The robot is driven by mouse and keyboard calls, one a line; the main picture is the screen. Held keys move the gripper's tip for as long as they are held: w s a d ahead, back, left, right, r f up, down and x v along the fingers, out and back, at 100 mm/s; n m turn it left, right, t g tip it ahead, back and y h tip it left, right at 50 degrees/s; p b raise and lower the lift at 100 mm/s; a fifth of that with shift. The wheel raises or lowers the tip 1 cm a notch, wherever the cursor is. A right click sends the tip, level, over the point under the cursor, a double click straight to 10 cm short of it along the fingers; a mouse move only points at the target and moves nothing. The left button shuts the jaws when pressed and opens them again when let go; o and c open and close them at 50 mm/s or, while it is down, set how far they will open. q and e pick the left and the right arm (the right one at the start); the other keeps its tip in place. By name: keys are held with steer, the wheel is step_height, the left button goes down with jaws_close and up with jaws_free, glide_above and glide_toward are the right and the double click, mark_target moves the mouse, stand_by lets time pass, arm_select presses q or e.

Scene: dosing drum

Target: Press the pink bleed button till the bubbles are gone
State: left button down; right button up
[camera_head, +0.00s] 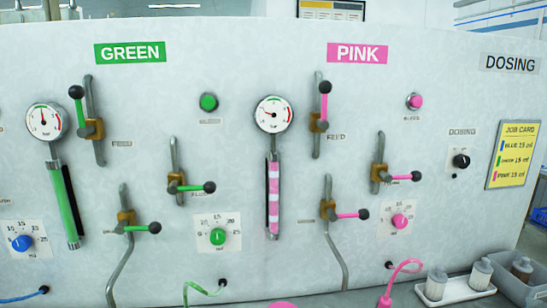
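The pink bleed button (415,101) is a round pink button in a metal ring, on the upper right of the panel below the PINK sign (357,53). Nothing covers it. The pink sight tube (273,195) hangs below a round gauge (273,114) and shows pink liquid broken by several pale bands, which look like bubbles. Neither of my grippers is in view.
The pink feed lever (325,95) stands upright; two other pink-handled levers (402,177) (348,214) lie roughly level. A green button (208,102) sits left of the gauge.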

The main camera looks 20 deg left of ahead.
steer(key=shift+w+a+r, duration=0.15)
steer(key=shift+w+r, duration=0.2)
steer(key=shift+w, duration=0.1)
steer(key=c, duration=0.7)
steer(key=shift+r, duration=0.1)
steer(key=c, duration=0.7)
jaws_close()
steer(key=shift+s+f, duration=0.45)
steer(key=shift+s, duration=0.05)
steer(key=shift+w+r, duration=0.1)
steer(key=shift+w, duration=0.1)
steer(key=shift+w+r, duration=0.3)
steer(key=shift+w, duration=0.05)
